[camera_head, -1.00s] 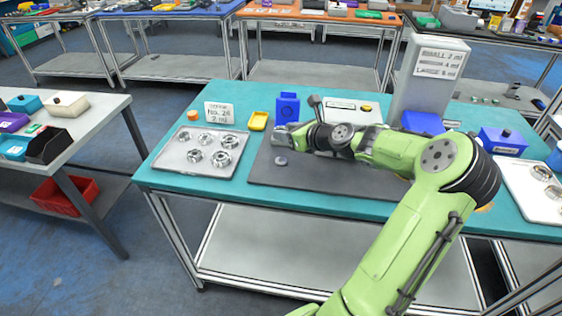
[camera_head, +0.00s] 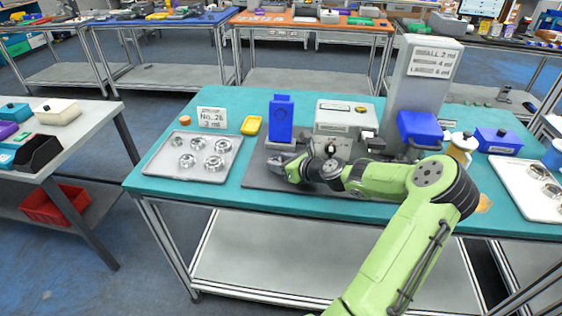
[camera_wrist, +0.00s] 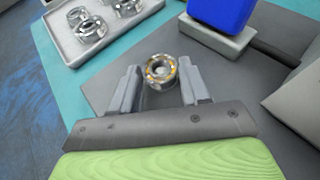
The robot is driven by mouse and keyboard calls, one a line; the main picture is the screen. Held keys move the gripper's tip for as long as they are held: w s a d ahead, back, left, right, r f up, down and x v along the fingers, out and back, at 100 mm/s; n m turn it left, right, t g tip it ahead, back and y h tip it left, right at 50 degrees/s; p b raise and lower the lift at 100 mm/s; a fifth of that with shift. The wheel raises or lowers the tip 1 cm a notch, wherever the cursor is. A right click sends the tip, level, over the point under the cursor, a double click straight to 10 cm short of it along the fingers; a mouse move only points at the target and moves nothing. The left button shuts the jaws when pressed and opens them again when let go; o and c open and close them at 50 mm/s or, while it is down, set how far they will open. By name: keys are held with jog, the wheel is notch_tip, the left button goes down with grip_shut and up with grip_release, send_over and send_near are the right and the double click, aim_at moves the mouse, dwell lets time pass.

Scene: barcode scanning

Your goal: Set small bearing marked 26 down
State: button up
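The small bearing (camera_wrist: 161,72), a shiny metal ring with orange marks, shows between my two fingertips in the wrist view. My gripper (camera_wrist: 160,80) has one finger close on each side of it. Any gap there is too small to tell whether the fingers press on it or stand just clear. In the head view my gripper (camera_head: 272,160) is low over the left part of the dark mat (camera_head: 262,180), and the bearing cannot be made out there. No number can be read on the bearing.
A grey tray (camera_head: 160,170) with several bearings lies left of the mat. A blue upright device (camera_head: 281,120) on a grey base, a yellow dish (camera_head: 251,125), a No. 26 sign (camera_head: 211,117) and a grey box (camera_head: 345,116) stand behind. The mat's left front is clear.

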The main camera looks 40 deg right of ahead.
jog(key=o, duration=0.4)
jog(key=shift+f+b, duration=0.1)
jog(key=shift+b, duration=0.35)
